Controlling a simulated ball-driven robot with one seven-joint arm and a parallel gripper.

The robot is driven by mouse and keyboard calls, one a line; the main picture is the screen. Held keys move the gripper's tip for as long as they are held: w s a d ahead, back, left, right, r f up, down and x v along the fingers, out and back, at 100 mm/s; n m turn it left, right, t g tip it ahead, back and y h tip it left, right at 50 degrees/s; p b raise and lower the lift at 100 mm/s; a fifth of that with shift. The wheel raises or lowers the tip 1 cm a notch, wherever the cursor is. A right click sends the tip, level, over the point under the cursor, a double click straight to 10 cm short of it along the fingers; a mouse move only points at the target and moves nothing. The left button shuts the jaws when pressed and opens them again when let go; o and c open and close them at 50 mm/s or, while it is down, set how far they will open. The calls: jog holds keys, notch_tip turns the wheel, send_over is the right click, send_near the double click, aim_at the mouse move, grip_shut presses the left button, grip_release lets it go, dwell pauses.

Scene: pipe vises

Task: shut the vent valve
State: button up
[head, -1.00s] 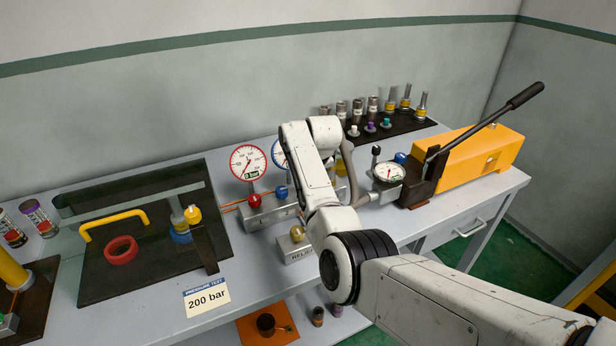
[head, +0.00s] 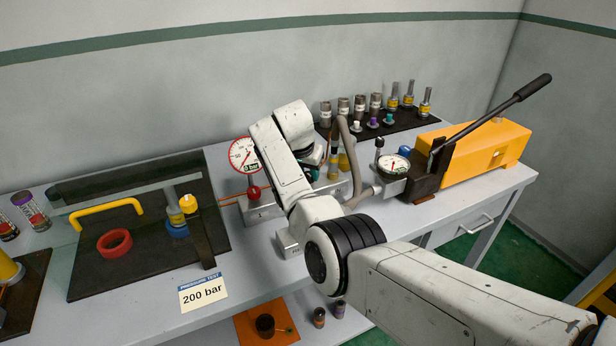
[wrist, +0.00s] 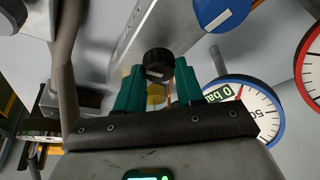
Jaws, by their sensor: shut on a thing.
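In the wrist view, a black round knob (wrist: 158,63) with a small pale mark on its face sits between the teal fingers of my gripper (wrist: 158,84). The fingers are closed in on it, and a yellow hexagonal part (wrist: 157,96) shows between them. I take this knob for the vent valve, but no label on it is readable. In the head view my gripper (head: 312,172) is mostly hidden behind my wrist, and the knob is hidden.
A blue knob (wrist: 219,13) is close by in the wrist view. A blue-rimmed gauge (wrist: 247,104) and a red-rimmed gauge (head: 244,156) stand behind the manifold. A bent grey hose (head: 348,160) and the yellow pump (head: 478,153) are to the right.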

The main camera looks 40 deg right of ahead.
jog(key=shift+m+b, duration=0.35)
jog(key=shift+m, duration=0.15)
jog(key=o, duration=1)
jog(key=shift+o, duration=0.2)
jog(key=v, duration=1)
jog(key=shift+a+r+b, duration=0.25)
jog(key=shift+r+b, duration=0.05)
jog(key=shift+r, duration=0.05)
